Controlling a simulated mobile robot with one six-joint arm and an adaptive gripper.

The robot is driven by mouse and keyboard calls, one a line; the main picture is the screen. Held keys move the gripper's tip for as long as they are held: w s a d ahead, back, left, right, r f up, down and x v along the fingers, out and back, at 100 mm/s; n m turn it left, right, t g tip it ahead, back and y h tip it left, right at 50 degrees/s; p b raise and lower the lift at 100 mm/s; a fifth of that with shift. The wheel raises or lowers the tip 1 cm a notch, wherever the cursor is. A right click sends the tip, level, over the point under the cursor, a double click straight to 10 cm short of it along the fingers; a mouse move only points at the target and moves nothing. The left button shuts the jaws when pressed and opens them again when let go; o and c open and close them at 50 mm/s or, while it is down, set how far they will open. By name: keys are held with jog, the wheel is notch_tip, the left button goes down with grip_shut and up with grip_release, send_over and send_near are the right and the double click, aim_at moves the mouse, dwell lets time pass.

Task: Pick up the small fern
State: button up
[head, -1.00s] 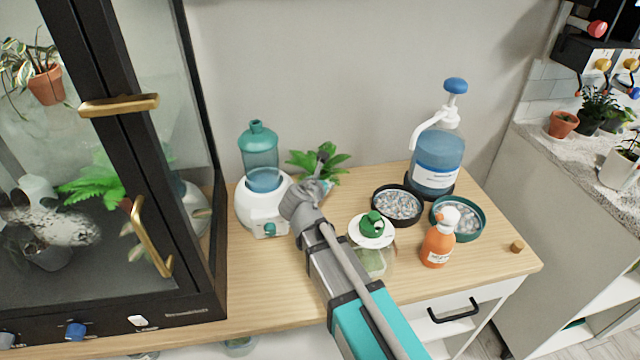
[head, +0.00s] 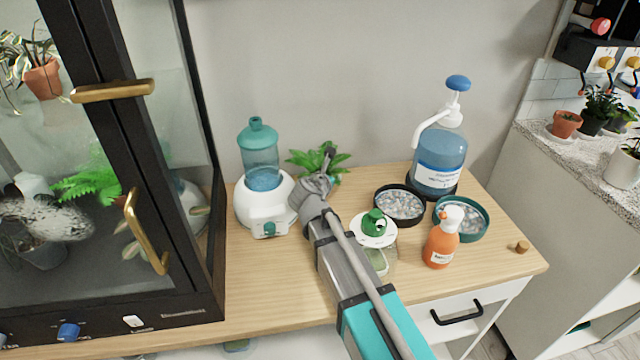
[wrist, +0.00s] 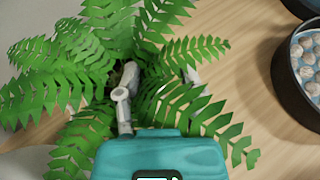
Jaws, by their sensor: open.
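The small fern (head: 305,158) has green feathery fronds and stands on the wooden counter near the back wall, to the right of the white and teal humidifier-like device. In the head view my arm hides most of its base and any pot. My gripper (head: 326,168) is at the fern, its fingers partly behind my wrist and fronds. In the wrist view the fern (wrist: 110,40) spreads around my gripper (wrist: 158,88). The gripper is open, with its fingers down among the fronds. I cannot tell whether they touch the plant.
The device (head: 265,205) stands close on the left. A black dish of pebbles (head: 400,205), a jar with a green-knobbed lid (head: 375,228), an orange bottle (head: 441,240) and a blue pump bottle (head: 438,160) stand to the right. A glass cabinet (head: 110,300) fills the left side.

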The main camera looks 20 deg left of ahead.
dwell(0.4)
grip_shut()
